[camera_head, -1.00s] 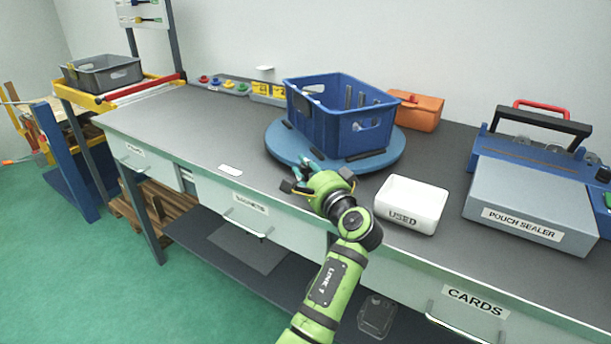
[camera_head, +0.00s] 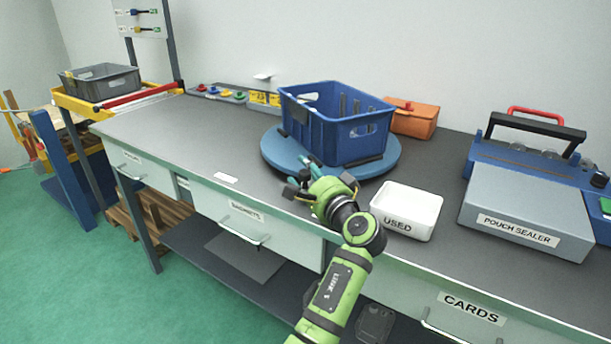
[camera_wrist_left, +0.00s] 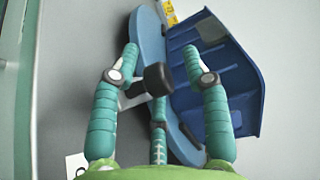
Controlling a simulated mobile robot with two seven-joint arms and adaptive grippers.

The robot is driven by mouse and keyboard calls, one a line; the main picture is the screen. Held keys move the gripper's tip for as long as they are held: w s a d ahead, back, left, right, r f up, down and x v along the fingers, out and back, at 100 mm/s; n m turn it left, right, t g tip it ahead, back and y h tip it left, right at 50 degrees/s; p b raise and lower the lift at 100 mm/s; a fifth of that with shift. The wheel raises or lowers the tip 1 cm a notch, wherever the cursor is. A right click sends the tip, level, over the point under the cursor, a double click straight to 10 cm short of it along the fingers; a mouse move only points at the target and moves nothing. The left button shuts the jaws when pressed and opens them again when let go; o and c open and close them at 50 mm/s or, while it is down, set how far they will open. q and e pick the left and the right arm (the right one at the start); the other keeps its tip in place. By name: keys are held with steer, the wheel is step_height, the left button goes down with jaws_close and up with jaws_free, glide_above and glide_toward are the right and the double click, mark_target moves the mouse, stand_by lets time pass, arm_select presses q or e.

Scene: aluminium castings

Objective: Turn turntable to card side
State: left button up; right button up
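The round blue turntable (camera_head: 272,152) stands on the grey bench, with a blue crate (camera_head: 330,136) on it. Dark blocks border the crate's foot. My left gripper (camera_head: 312,164) is at the turntable's front rim. In the left wrist view its teal fingers (camera_wrist_left: 158,72) are spread, with a black knob (camera_wrist_left: 156,79) on the turntable's rim (camera_wrist_left: 150,42) showing between them. Gaps show on both sides of the knob, so I see no firm grip. The crate (camera_wrist_left: 222,80) is beyond the right finger. My right gripper is not in view.
A white "USED" bin (camera_head: 407,211) stands close right of my left gripper. The pouch sealer (camera_head: 525,207) is further right, and an orange box (camera_head: 414,122) stands behind. The "CARDS" drawer (camera_head: 472,308) is below at right. The bench left of the turntable is mostly clear.

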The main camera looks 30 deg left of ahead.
arm_select(q)
step_height(320, 180, up, 10)
stand_by(0.6)
